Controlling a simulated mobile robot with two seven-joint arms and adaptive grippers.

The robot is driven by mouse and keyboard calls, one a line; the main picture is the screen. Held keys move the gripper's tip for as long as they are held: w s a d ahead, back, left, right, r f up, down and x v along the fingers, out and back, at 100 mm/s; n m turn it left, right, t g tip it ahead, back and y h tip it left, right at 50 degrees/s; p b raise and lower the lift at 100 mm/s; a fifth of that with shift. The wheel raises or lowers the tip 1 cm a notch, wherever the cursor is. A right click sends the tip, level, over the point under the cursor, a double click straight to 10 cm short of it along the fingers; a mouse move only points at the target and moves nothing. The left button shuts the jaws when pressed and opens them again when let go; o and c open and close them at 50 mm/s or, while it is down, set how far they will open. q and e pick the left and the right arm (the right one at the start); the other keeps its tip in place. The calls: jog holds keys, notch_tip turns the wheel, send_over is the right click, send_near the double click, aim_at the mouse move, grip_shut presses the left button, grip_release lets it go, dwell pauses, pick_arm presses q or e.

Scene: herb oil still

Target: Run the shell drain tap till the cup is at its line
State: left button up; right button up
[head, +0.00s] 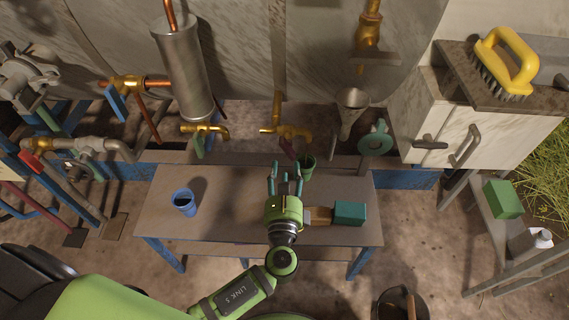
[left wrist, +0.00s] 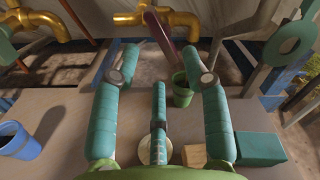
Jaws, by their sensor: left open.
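My left gripper (head: 284,176) is open and empty above the bench, its fingers pointing at the wall taps; it also fills the left wrist view (left wrist: 160,62). A brass tap with a dark red lever (head: 287,146) is just beyond the fingertips; the lever shows between them in the left wrist view (left wrist: 158,38). A small green cup (head: 307,165) stands near this tap, right of the fingers. Its contents and line cannot be made out. Another brass tap with a green lever (head: 204,129) is below the metal cylinder (head: 184,75). A blue cup (head: 184,202) stands on the bench's left.
The bench (head: 226,215) is clear between blue cup and gripper. A wood-and-teal block (head: 349,213) lies right of the gripper. A funnel (head: 351,100) and teal ring (head: 376,140) are behind. A white cabinet (head: 470,125) carries a yellow brush (head: 508,62). Pipes and valves crowd the left.

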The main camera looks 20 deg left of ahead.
aim_at(286, 151)
pick_arm(q)
jog(key=x, duration=0.7)
jog(key=shift+w+a+f, duration=0.1)
jog(key=shift+w, duration=0.25)
jog(key=shift+c, duration=0.4)
grip_shut()
